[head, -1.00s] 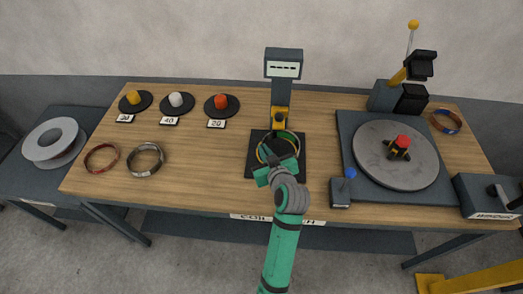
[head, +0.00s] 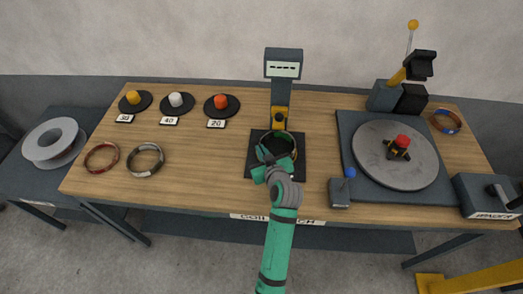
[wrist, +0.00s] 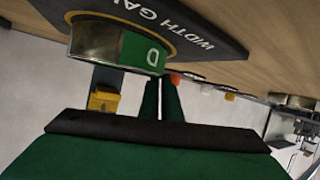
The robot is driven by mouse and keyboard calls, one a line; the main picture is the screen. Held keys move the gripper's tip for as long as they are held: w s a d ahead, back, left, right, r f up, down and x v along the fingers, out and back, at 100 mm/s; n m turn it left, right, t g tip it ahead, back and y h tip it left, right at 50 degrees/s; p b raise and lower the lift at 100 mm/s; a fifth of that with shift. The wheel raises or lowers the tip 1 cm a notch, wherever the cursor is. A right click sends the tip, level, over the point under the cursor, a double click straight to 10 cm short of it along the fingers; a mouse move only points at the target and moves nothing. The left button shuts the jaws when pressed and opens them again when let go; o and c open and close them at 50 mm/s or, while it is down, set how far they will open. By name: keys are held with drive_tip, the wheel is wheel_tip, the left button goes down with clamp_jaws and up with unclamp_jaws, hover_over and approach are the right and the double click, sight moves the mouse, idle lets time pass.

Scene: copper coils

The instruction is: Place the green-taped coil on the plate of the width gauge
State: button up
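The green-taped coil (head: 294,142) is a thin ring at the width gauge's dark square plate (head: 255,172), below the gauge's yellow jaw. In the wrist view its green tape (wrist: 141,50) with a pale letter faces me, and its far edge appears to meet the plate (wrist: 210,22), lettered "WIDTH GA…". My gripper (head: 264,154) is at the coil's near left side. In the wrist view my fingers (wrist: 161,80) are close together with a narrow gap, at the coil's near rim, and appear closed on its wall. The fingertip contact is partly hidden.
The gauge post with display (head: 284,66) stands behind the plate. A blue-knobbed box (head: 340,193) and a turntable (head: 375,172) are to the right. Two other coils (head: 101,158) (head: 146,160) lie left, with labelled weights on black discs behind. Wood between them is clear.

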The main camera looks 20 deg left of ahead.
drive_tip(key=o, duration=0.4)
drive_tip(key=shift+r, duration=0.1)
drive_tip(key=v, duration=1.2)
